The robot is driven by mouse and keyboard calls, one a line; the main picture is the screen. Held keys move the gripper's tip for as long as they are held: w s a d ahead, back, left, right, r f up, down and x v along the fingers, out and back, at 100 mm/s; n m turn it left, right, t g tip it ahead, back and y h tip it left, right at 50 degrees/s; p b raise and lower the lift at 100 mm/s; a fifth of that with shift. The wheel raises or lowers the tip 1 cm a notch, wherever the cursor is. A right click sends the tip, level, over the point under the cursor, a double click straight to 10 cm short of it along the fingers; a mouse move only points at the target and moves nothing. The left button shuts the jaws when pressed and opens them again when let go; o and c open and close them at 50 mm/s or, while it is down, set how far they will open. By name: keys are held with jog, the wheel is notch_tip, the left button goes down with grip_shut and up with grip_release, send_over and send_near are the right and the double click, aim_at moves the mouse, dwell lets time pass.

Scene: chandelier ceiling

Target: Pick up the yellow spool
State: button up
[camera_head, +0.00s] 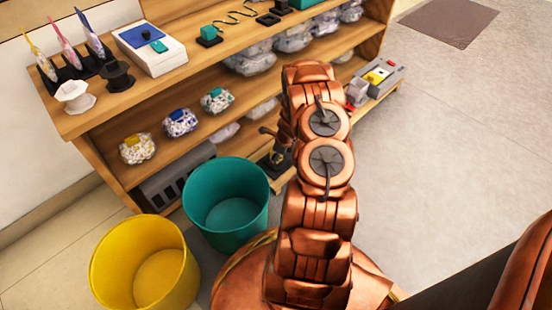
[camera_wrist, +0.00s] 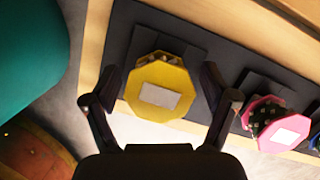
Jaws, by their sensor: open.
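The yellow spool (camera_wrist: 160,90) is an octagonal reel with a white label on its face, seen in the wrist view. It sits on a dark holder (camera_wrist: 212,50) on a wooden shelf. My gripper (camera_wrist: 160,84) is open, with one finger on each side of the spool. Gaps show between both fingers and the spool, so it is not gripped.
A pink spool (camera_wrist: 280,125) stands right of the yellow one, with a blue one (camera_wrist: 314,138) at the edge. A teal bin (camera_head: 226,200) and a yellow bin (camera_head: 145,265) stand left of my arm. The wooden shelf unit (camera_head: 165,92) holds several items. Floor at right is clear.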

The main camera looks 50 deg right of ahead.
jog(key=c, duration=1.3)
jog(key=shift+r, duration=0.1)
